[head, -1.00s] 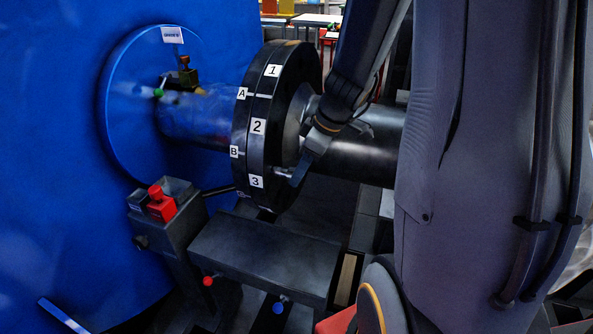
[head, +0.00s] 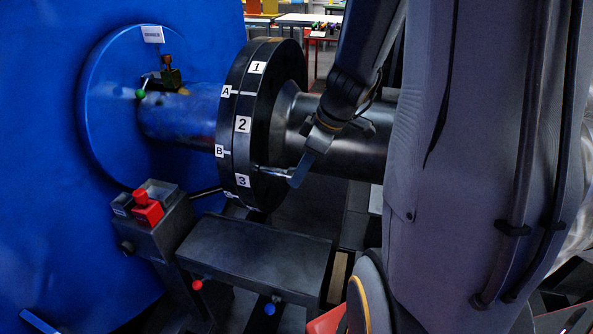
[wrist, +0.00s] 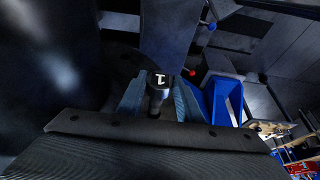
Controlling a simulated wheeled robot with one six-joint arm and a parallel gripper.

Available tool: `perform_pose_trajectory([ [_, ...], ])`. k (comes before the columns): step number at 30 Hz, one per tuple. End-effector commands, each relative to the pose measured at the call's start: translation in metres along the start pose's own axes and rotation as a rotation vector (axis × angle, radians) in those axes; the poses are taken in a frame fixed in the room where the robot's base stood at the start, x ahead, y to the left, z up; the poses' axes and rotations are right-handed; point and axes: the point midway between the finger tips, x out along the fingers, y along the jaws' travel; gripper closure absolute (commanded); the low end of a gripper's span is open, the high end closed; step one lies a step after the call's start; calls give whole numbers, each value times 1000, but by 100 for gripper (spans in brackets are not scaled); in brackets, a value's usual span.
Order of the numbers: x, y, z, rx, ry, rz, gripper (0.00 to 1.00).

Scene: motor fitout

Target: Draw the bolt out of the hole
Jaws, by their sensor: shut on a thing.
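My gripper (head: 293,174) is at the right-hand face of the black flange (head: 262,120), low down near the label 3. A thin, light-coloured shank, which I take as the bolt (head: 268,170), shows between the flange and the jaws. In the wrist view the jaws (wrist: 157,102) are shut around a dark round piece, the bolt (wrist: 157,80), with a white mark like a 1 on its end. The hole itself is hidden, and I cannot tell whether the bolt's far end is still inside it.
A grey ledge (head: 255,255) with red and blue knobs is below the flange. A grey post with a red block (head: 147,208) stands at left, before the blue wall (head: 50,130). A dark shaft (head: 350,150) runs right from the flange.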

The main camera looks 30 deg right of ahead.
Motion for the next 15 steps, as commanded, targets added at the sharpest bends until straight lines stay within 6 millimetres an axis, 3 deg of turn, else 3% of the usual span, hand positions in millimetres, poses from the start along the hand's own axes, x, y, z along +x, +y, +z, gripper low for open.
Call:
perform_pose_trajectory([
  [15,-7,1,15,1,1,2,100],
])
